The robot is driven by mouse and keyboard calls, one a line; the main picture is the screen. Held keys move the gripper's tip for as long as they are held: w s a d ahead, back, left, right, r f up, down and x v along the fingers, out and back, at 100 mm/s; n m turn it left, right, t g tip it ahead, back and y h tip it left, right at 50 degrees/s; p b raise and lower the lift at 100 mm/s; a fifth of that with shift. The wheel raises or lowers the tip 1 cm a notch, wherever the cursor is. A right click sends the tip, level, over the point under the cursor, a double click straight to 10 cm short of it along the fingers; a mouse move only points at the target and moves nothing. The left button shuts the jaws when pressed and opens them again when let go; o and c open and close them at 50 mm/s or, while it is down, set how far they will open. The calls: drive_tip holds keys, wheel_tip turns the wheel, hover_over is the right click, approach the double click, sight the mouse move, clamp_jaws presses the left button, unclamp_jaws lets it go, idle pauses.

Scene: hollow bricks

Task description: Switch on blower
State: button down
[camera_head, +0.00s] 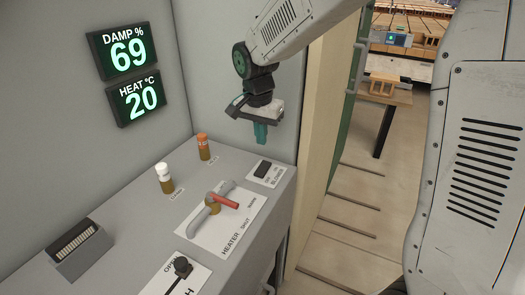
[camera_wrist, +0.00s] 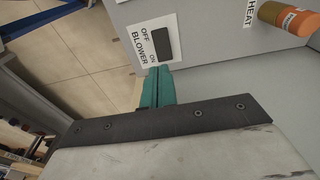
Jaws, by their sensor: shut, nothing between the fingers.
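The blower switch (camera_head: 263,168) is a black rocker on a white label at the right end of the grey console top. In the wrist view the rocker (camera_wrist: 162,42) sits on its label (camera_wrist: 141,43), which reads OFF, ON and BLOWER. Which way the rocker is tipped is too small to tell. My gripper (camera_head: 260,135) has teal fingers, shut and empty, pointing down above the switch with a gap. In the wrist view my gripper's fingers (camera_wrist: 158,86) show just below the label, apart from the rocker.
The console (camera_head: 120,215) also bears a heater valve with a red handle (camera_head: 222,200), a white-capped lamp (camera_head: 164,178), an orange-capped lamp (camera_head: 203,147) and a black lever (camera_head: 182,266). Wall displays read damp 69 (camera_head: 123,50) and heat 20 (camera_head: 137,98). A green-edged door stands at the right.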

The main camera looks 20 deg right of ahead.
sight(267, 164)
drive_tip(key=r, duration=0.4)
drive_tip(key=shift+s+a+r, duration=0.15)
drive_tip(key=shift+s+a, duration=0.15)
drive_tip(key=shift+w+d+t+h, duration=0.3)
drive_tip(key=shift+w+d, duration=0.15)
drive_tip(key=shift+d, duration=0.05)
drive_tip(key=f, duration=0.4)
drive_tip(key=w+d+f, duration=0.1)
drive_tip(key=f, duration=0.8)
drive_tip(key=shift+w+d+f, duration=0.35)
drive_tip(key=shift+d, duration=0.05)
